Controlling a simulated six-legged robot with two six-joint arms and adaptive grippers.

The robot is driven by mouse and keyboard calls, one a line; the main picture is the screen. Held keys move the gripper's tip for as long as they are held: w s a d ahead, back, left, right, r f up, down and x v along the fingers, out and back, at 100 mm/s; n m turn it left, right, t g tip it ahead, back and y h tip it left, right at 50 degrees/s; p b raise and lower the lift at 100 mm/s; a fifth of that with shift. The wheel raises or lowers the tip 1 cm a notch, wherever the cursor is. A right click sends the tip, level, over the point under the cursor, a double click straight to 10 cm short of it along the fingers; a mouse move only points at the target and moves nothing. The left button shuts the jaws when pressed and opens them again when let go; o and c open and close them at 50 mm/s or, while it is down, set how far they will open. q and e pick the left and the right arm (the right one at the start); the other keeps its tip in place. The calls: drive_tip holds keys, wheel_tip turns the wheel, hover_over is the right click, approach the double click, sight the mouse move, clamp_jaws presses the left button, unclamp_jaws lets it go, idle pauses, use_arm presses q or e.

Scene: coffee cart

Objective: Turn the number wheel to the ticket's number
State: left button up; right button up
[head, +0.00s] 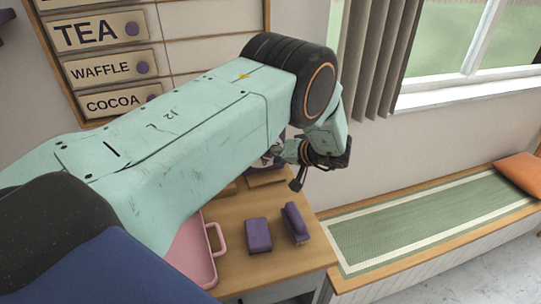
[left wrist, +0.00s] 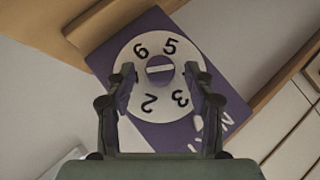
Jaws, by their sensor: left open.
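The number wheel (left wrist: 145,98) is a white disc on a purple board (left wrist: 110,55), with a round purple knob (left wrist: 160,75) at its centre bearing a pale bar. The digits 6, 5, 3 and 2 show on it; the fingers cover parts of its rim. My left gripper (left wrist: 158,80) is open, its fingertips on either side of the knob; I cannot tell whether they touch it. In the head view the left gripper (head: 286,166) is at the back of the wooden counter, in front of the mostly hidden wheel. I cannot make out a ticket. My right gripper is out of view.
On the wooden counter (head: 240,273) are a pink tray (head: 189,258), partly behind my arm, and two purple blocks (head: 258,235) (head: 295,222). A menu board (head: 185,20) hangs on the wall. A bench with a green mat (head: 425,222) and orange cushion (head: 520,175) stands at right.

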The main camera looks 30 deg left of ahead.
use_arm(q)
drive_tip(key=v, duration=1.1)
drive_tip(key=shift+d, duration=0.3)
